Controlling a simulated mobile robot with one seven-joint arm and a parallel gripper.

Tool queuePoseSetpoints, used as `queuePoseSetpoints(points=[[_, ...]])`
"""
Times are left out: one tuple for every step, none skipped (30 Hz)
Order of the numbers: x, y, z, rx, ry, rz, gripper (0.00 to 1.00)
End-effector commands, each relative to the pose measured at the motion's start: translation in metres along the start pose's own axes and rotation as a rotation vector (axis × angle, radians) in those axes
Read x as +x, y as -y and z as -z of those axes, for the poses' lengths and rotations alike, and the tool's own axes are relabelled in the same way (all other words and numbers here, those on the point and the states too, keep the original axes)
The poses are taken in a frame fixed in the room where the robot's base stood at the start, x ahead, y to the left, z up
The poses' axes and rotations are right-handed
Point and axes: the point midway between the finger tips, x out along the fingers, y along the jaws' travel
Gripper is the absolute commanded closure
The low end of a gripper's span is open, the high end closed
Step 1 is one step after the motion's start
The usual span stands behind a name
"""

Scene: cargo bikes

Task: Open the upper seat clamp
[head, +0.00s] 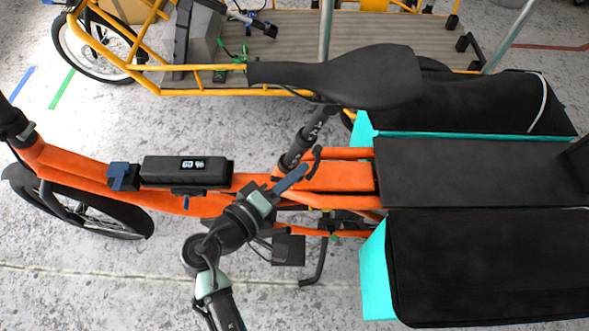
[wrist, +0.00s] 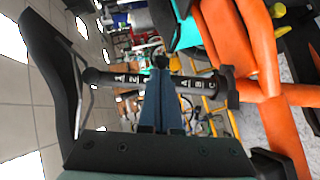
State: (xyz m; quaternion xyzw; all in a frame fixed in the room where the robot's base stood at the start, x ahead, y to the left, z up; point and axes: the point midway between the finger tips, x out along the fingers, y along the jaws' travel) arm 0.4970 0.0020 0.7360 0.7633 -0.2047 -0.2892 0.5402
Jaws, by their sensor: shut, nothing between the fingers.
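The black seat post (head: 312,130) of the orange bike runs from the black saddle (head: 345,78) down to the orange frame. In the wrist view the marked post (wrist: 110,79) lies across the picture, behind my fingers, with the saddle (wrist: 48,85) at left. A dark collar (wrist: 230,90) sits at its frame end. A thin black curved lever (head: 317,158) stands beside the lower post in the head view. My gripper (head: 303,169) is shut and empty, its blue fingers together near this lever. They also show in the wrist view (wrist: 161,72). I cannot tell whether they touch the lever or post.
The orange frame (head: 340,176) lies close to my gripper. A black display box (head: 187,171) is on the frame at left. Black bags (head: 490,265) fill the right. A yellow cargo bike (head: 205,78) stands behind. Grey floor (head: 110,285) is clear at lower left.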

Motion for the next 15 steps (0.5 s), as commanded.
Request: queuePoseSetpoints(points=[[0.0,0.0001,-0.0003,0.0,-0.002,0.0,1.0],[0.0,0.0002,-0.0006,-0.001,-0.005,0.0,1.0],[0.0001,0.0003,-0.0012,-0.001,-0.01,0.0,1.0],[0.0001,0.0004,-0.0019,-0.001,-0.015,0.0,1.0],[0.0002,0.0005,-0.0029,-0.002,-0.021,0.0,1.0],[0.0003,0.0005,-0.0038,-0.002,-0.032,0.0,1.0],[0.0004,0.0005,-0.0041,-0.002,-0.04,0.0,1.0],[0.0005,0.0005,-0.0046,-0.002,-0.046,0.0,1.0],[0.0005,0.0005,-0.0048,-0.002,-0.051,0.0,1.0],[0.0006,0.0005,-0.005,-0.002,-0.055,0.0,1.0],[0.0006,0.0004,-0.0052,-0.002,-0.059,0.0,1.0],[0.0007,0.0003,-0.0056,-0.001,-0.064,0.0,1.0],[0.0008,0.0002,-0.006,-0.001,-0.068,0.0,1.0],[0.0009,0.0001,-0.0063,-0.001,-0.073,0.0,1.0],[0.0009,0.0001,-0.0066,-0.001,-0.08,0.0,1.0]])
